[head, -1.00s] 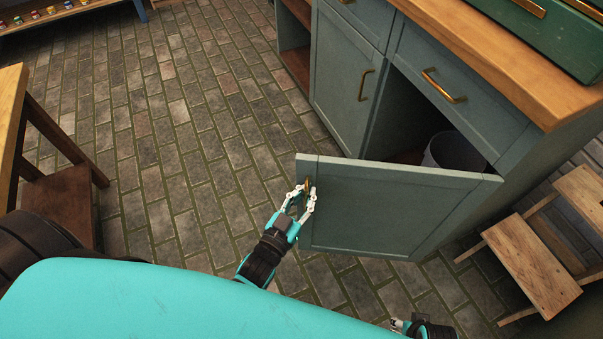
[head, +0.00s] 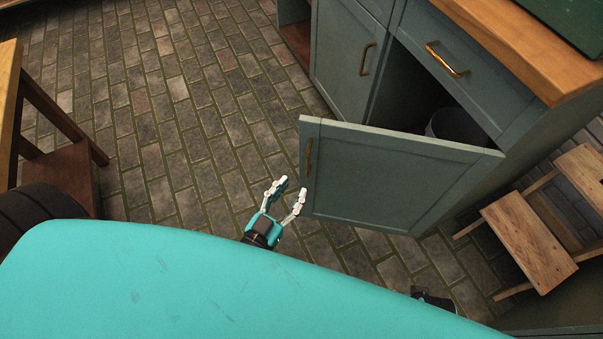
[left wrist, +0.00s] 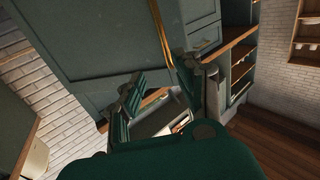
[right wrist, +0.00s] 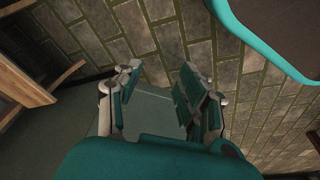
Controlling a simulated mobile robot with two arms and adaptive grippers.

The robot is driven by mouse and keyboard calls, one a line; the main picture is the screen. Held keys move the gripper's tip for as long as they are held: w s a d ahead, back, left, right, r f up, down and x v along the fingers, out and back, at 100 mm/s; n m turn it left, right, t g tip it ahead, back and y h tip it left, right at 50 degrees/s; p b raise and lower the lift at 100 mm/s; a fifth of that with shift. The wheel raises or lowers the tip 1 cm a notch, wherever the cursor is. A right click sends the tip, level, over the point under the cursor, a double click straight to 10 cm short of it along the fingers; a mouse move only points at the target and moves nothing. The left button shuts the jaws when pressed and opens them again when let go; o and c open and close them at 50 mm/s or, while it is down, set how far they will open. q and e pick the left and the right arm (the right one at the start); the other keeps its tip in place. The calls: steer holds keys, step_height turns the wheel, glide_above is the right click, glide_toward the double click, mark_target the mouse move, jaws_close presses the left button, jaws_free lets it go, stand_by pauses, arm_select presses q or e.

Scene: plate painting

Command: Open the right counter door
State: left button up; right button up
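The right counter door (head: 390,180) is grey-green and stands swung wide open from the counter in the head view. Its brass handle (head: 308,158) is near its free edge. My left gripper (head: 292,190) is open and empty, just left of the door's lower part and apart from the handle. In the left wrist view, the open left fingers (left wrist: 165,95) show with a brass handle (left wrist: 160,40) beyond them. My right gripper shows in the right wrist view (right wrist: 155,90), open and empty over the floor. In the head view only a dark part of my right arm shows at the bottom.
The left counter door (head: 343,60) is shut. A wooden step stool (head: 530,245) is right of the open door. A wooden table (head: 12,95) is at the left. The brick floor between is clear.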

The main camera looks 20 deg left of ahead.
arm_select(q)
steer(key=shift+s+a, duration=0.2)
steer(key=shift+s, duration=0.85)
steer(key=shift+s+a, duration=0.2)
steer(key=shift+s, duration=0.85)
